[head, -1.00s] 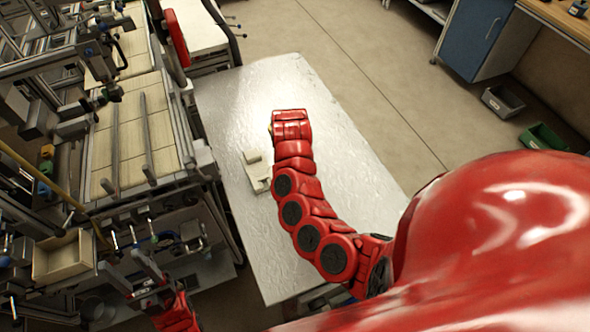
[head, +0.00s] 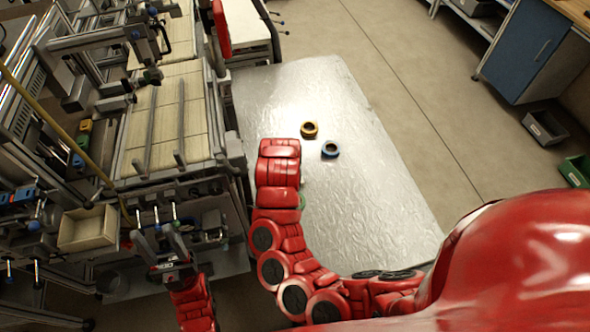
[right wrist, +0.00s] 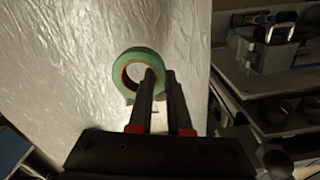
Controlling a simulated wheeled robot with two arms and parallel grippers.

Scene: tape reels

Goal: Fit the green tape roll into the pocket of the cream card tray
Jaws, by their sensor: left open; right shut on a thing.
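The green tape roll (right wrist: 121,73) is in my right gripper (right wrist: 160,74) in the right wrist view. One finger is in the roll's hole and the other is outside, so the jaws are shut on its wall. In the head view only a green sliver (head: 302,200) shows beside my red right arm, which hides that gripper. The cream card tray is hidden behind this arm in the head view; a small pale patch below the roll in the right wrist view may be part of it. My left gripper (head: 154,238) is open and empty, left of the table.
An orange tape roll (head: 310,130) and a blue tape roll (head: 330,150) lie on the silvery table (head: 375,200), right of my right arm. The table's right side is clear. Machinery with a cream box (head: 88,229) stands close on the left.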

